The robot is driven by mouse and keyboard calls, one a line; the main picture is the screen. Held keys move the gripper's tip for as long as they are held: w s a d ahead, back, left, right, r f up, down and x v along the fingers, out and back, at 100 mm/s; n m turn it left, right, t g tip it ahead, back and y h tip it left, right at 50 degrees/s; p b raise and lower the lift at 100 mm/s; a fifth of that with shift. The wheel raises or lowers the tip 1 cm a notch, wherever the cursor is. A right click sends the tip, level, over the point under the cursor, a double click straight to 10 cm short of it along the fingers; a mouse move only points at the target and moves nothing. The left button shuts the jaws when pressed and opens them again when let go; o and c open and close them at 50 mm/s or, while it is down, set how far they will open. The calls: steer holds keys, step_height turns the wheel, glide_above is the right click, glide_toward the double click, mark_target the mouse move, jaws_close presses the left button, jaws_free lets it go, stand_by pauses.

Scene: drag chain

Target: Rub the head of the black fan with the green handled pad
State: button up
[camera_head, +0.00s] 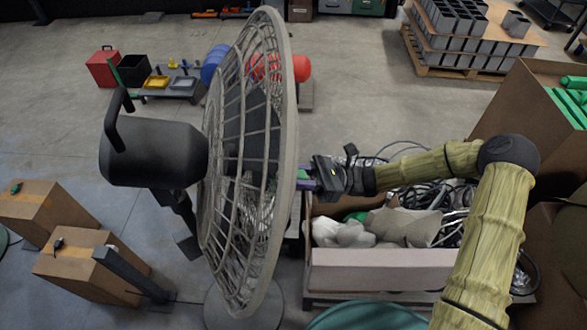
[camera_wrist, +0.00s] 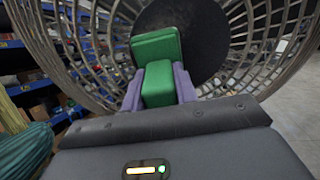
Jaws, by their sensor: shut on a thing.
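The fan (camera_head: 245,150) stands on the left of the head view, with a black motor housing (camera_head: 152,152) behind a round wire cage that faces right. In the wrist view its cage (camera_wrist: 265,35) and dark centre disc (camera_wrist: 200,28) fill the top. My gripper (camera_head: 312,180) is at the right face of the cage, near mid-height. In the wrist view my gripper (camera_wrist: 160,88) is shut on the green handle of the pad (camera_wrist: 155,48). The pad's flat head is at or very near the cage, in front of the disc. I cannot tell if they touch.
A crate (camera_head: 370,270) with cables and pale lumps stands below my arm. Cardboard boxes (camera_head: 95,265) stand at the lower left. A large brown box (camera_head: 535,110) with green things is on the right. A pallet of grey bins (camera_head: 470,40) is at the back.

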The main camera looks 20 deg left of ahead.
steer(key=s, duration=0.1)
steer(key=s+d+p, duration=0.1)
steer(key=shift+s+d+r, duration=0.1)
steer(key=shift+s+d, duration=0.2)
steer(key=shift+r, duration=0.1)
steer(key=shift+w+d+r+p, duration=0.15)
steer(key=shift+d+r+p, duration=0.05)
steer(key=shift+r+p, duration=0.25)
steer(key=shift+w+d+r+p, duration=0.15)
steer(key=shift+d+r+p, duration=0.05)
steer(key=shift+r+p, duration=0.25)
steer(key=shift+f, duration=0.1)
steer(key=shift+w+a, duration=0.6)
steer(key=shift+w, duration=0.25)
steer(key=shift+w+a, duration=0.6)
steer(key=shift+w, duration=0.2)
steer(key=shift+w, duration=0.1)
